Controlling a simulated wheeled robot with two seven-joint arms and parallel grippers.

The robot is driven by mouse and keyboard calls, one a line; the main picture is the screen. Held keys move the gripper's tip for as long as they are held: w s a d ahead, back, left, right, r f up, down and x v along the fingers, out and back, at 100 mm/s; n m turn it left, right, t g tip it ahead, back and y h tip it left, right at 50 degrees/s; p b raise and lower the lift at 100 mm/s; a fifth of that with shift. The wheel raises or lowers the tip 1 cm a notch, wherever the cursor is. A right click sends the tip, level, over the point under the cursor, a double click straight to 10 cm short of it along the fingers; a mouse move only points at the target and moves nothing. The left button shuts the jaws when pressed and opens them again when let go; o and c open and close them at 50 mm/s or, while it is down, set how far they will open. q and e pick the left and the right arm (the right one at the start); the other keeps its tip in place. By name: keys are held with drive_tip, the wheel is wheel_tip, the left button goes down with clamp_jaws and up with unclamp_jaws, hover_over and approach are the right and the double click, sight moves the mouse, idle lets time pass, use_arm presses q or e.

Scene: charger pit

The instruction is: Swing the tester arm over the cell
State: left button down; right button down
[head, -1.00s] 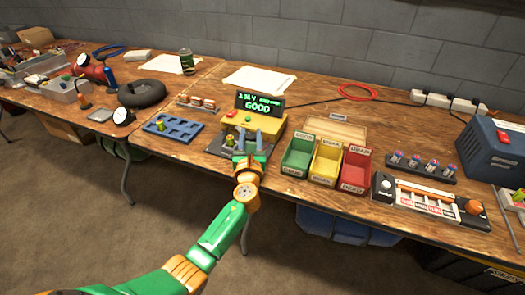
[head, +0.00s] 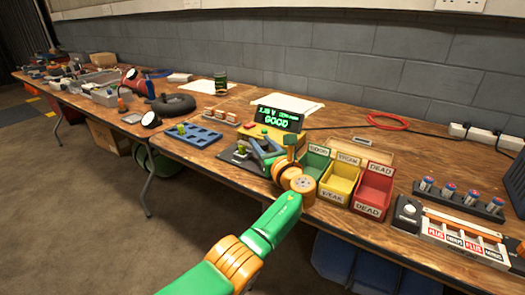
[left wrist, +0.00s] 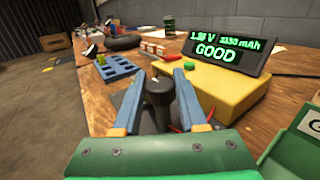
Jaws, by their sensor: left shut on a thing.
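The battery tester is a yellow box with a raised green display (head: 277,118) reading GOOD; the display shows large in the left wrist view (left wrist: 226,42). A dark base plate (head: 231,167) lies in front of the box. My left gripper (head: 261,156) is over this plate. In the left wrist view its blue-grey fingers (left wrist: 158,98) are shut on the upright black knob (left wrist: 158,88) of the tester arm. A small olive-green piece (head: 242,149), perhaps the cell, shows beside the fingers. The rest of the tester arm is mostly hidden. My right gripper is not in view.
Green (head: 310,166), yellow (head: 339,181) and red (head: 373,190) bins stand close right of my gripper. A blue tray (head: 196,140) lies to its left. A rack of batteries (head: 455,201) and a sorter-like device (head: 466,238) stand farther right.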

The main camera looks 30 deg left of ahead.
use_arm(q)
drive_tip(key=shift+r, duration=0.1)
drive_tip(key=shift+c, duration=2.2)
unclamp_jaws()
drive_tip(key=shift+a, duration=0.1)
drive_tip(key=p+v, duration=0.3)
drive_tip(key=v, duration=0.3)
drive_tip(key=shift+s+d, duration=0.3)
drive_tip(key=shift+d, duration=0.15)
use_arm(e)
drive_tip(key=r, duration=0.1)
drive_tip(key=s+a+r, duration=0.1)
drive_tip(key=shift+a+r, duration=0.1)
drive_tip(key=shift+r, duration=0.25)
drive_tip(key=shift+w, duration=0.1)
